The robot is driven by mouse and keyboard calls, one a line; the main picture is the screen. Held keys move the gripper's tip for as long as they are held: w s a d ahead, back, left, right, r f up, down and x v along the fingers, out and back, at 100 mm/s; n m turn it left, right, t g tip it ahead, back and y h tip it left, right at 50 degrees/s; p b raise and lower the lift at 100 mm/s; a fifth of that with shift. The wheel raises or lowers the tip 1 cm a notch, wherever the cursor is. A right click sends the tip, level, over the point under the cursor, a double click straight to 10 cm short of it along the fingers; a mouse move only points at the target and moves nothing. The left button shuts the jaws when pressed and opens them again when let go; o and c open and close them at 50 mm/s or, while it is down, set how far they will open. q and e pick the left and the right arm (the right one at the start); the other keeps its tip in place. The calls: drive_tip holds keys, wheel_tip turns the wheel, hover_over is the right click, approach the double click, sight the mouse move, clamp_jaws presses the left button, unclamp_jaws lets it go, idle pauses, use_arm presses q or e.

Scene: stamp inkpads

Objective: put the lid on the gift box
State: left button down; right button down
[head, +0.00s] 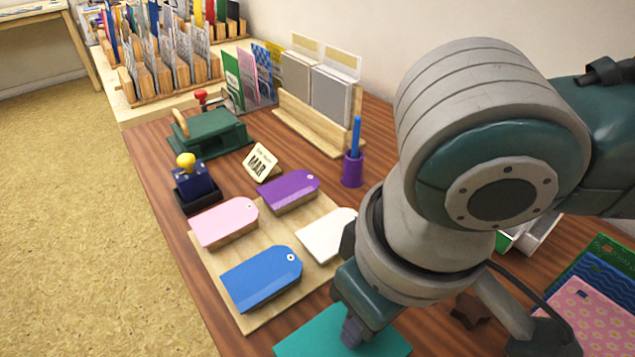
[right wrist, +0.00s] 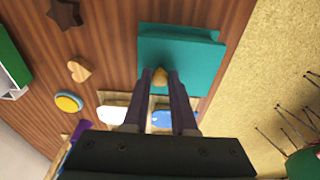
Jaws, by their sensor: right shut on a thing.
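My right gripper (head: 352,332) points down over a teal square piece (head: 300,342) at the front of the table. In the right wrist view, its fingers (right wrist: 160,78) are shut on a small wooden knob (right wrist: 160,74) at the middle of the teal piece (right wrist: 190,62), which looks like the gift box lid. A second teal edge shows along its far side, perhaps the box. I cannot tell whether the lid rests on the box or is held above it. My arm hides part of the teal piece in the head view. My left gripper is not in view.
A wooden board (head: 245,322) with pink, purple, white and blue tag-shaped pads lies just beyond. A dark wooden star (head: 470,308) and patterned sheets (head: 590,320) lie to the right. A wooden heart (right wrist: 78,70) and a yellow round piece (right wrist: 68,102) show in the wrist view.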

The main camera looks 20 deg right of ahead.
drive_tip(key=c, duration=0.6)
unclamp_jaws()
drive_tip(key=shift+c, duration=0.2)
drive_tip(key=shift+o, duration=0.4)
drive_tip(key=o, duration=0.4)
wheel_tip(320, 180, up, 3)
drive_tip(key=p, duration=0.4)
drive_tip(key=shift+r, duration=0.2)
drive_tip(key=shift+r+p, duration=1.85)
drive_tip(key=shift+p, duration=0.8)
